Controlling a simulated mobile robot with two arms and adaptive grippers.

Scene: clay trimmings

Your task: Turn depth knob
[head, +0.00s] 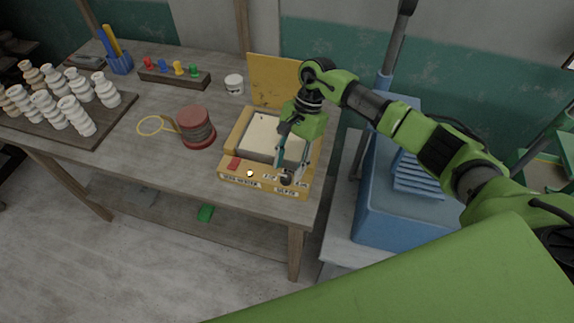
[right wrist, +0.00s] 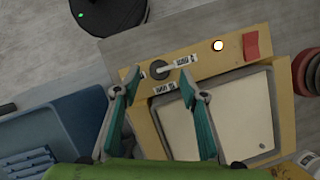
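A yellow device (head: 225,180) with a pale flat top stands at the table's front right corner, its yellow lid raised behind. On its front panel is a dark round knob (head: 286,177) between small labels. In the right wrist view the knob (right wrist: 158,70) is grey with a pale pointer, and its labels are too small to read surely. My right gripper (head: 288,162) is over the panel at the knob. In the right wrist view its teal fingers (right wrist: 158,80) are apart, one on each side of the knob, with gaps visible. My left gripper is out of view.
A red switch (head: 233,163) and a lit round button (head: 250,173) sit left of the knob. A red-ended spool (head: 196,127) and a yellow hoop (head: 151,125) lie left of the device. A blue bin (head: 395,215) stands right of the table. White turned pieces fill a dark board.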

